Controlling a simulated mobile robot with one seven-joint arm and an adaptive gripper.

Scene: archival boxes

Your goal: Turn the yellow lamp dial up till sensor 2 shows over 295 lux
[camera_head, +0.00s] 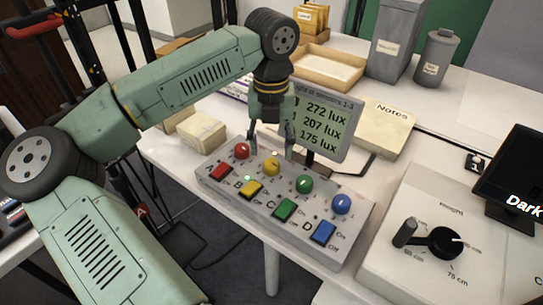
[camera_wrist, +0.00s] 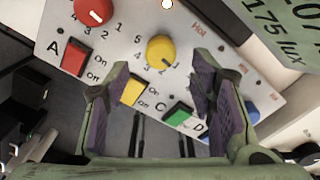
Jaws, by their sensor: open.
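The yellow dial (camera_head: 271,166) is a round knob on the white control panel (camera_head: 340,238), above the yellow button (camera_head: 250,189) marked B. My gripper (camera_head: 271,150) is open over the yellow dial, with a finger on either side. In the wrist view the yellow dial (camera_wrist: 160,49) lies just beyond my open fingertips (camera_wrist: 162,68), and nothing is held. The display (camera_head: 325,120) reads 272, 207 and 175 lux from top to bottom; the middle line is 207. My gripper covers its left edge.
The red dial (camera_head: 241,151) sits close to the left finger, and the green dial (camera_head: 304,184) and blue dial (camera_head: 341,204) are to the right. The display stands close behind my gripper. A box with a black knob (camera_head: 445,243) is at the right.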

